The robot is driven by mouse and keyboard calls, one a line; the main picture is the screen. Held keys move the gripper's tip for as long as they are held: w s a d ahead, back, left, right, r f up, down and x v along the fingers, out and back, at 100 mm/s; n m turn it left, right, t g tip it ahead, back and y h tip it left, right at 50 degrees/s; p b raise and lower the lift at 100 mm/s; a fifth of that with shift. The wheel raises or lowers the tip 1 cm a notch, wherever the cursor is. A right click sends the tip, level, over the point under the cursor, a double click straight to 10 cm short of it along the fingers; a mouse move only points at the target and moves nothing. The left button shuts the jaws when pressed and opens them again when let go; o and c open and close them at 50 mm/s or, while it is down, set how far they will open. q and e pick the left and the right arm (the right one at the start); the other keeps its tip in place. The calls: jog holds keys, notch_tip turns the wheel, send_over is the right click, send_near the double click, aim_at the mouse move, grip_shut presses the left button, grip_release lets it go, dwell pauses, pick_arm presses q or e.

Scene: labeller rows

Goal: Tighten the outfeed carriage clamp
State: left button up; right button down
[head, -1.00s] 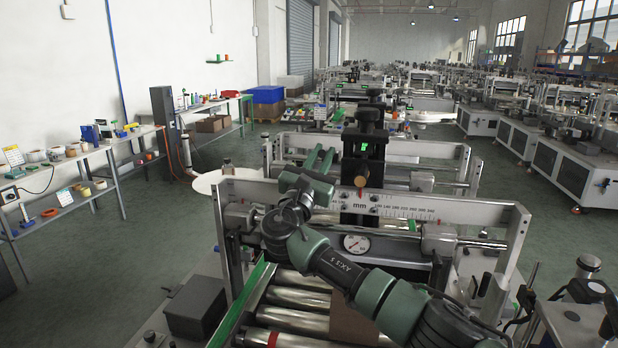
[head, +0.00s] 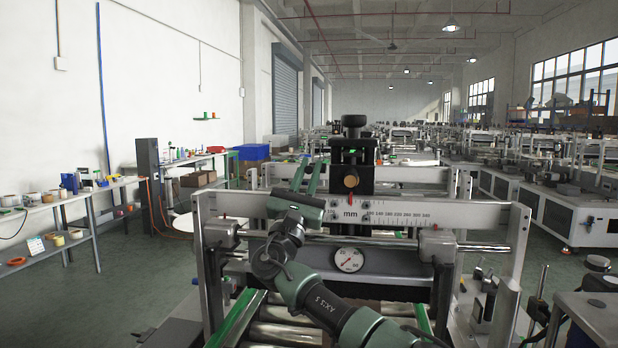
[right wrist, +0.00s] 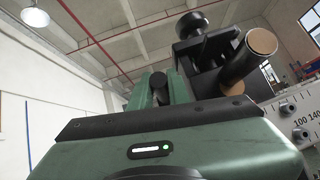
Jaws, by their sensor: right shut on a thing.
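In the right wrist view the gripper (right wrist: 160,92) is shut on a small black knob (right wrist: 158,84), of which only the rounded end shows between the fingers. The carriage's brass-ended knob (right wrist: 261,42) is to the right there, apart from the fingers. My left gripper is out of view.
A round dial gauge (head: 348,260) and a steel cross rod lie below the beam, close to my right arm. Rollers (head: 285,333) run underneath. Shelves with small items (head: 60,200) stand at the left wall, with open floor before them.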

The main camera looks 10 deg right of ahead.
jog(key=shift+d+r, duration=0.1)
jog(key=shift+d, duration=0.05)
jog(key=c, duration=1.6)
grip_release()
jog(key=shift+c, duration=0.2)
jog(key=shift+w+f, duration=0.2)
jog(key=shift+w, duration=0.1)
jog(key=shift+s+a+f, duration=0.2)
jog(key=shift+s+f, duration=0.05)
jog(key=shift+s, duration=0.05)
jog(key=b+v, duration=0.2)
jog(key=v, duration=0.5)
jog(key=shift+d, duration=0.1)
